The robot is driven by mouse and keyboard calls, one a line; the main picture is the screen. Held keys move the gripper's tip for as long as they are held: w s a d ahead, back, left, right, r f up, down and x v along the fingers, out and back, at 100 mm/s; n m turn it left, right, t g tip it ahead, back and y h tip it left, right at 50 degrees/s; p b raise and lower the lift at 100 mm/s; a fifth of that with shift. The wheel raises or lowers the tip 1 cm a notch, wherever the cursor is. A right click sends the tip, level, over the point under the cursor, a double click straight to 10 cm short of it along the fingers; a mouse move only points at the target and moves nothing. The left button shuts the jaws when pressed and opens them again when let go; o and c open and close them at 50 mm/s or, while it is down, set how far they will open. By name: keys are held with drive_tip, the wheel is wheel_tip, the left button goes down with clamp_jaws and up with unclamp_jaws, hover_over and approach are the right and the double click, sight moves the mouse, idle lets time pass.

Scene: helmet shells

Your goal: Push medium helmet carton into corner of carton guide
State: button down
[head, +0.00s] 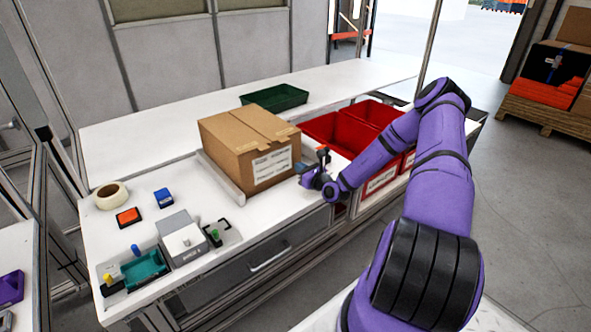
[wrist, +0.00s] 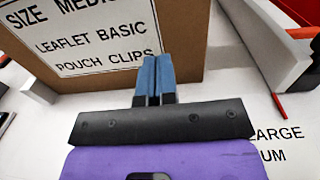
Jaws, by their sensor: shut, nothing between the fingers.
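The medium helmet carton (head: 222,135) is a closed brown box standing upright on the white bench, with a printed label on its front. In the wrist view the carton (wrist: 185,22) fills the top left, and its label reads size medium, leaflet basic, pouch clips. The carton guide shows as a grey rail (head: 221,178) along the carton's left side; a grey rail (wrist: 262,38) also stands right of the carton in the wrist view. My gripper (wrist: 156,62) is shut and empty, its blue fingertips at the carton's label face; I cannot tell if they touch. My gripper (head: 322,156) is right of the carton in the head view.
Red bins (head: 333,130) stand right of the carton, close to my arm. A green tray (head: 273,97) lies behind it.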

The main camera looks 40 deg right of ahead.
drive_tip(key=s, duration=0.7)
drive_tip(key=s+d, duration=0.1)
drive_tip(key=s, duration=0.3)
drive_tip(key=s+a+r+n+g+y, duration=0.2)
drive_tip(key=a+r+n+g+y, duration=0.4)
drive_tip(key=a+r+n, duration=0.6)
drive_tip(key=s+a+r+n+g+y, duration=0.3)
drive_tip(key=a+r+n+g+y, duration=0.2)
drive_tip(key=a+r+n+g, duration=0.7)
drive_tip(key=s+a+r+n+h, duration=0.4)
drive_tip(key=s+r+n+h, duration=0.15)
drive_tip(key=s+r, duration=0.5)
drive_tip(key=s+d+r+n+t+h, duration=0.1)
drive_tip(key=s+r+n+t+h, duration=0.4)
drive_tip(key=s, duration=0.7)
drive_tip(key=shift+s+d+r+h, duration=0.4)
drive_tip(key=shift+r+h, duration=0.65)
drive_tip(key=shift+r, duration=1.3)
drive_tip(key=shift+w+n, duration=0.1)
drive_tip(key=shift+n, duration=0.15)
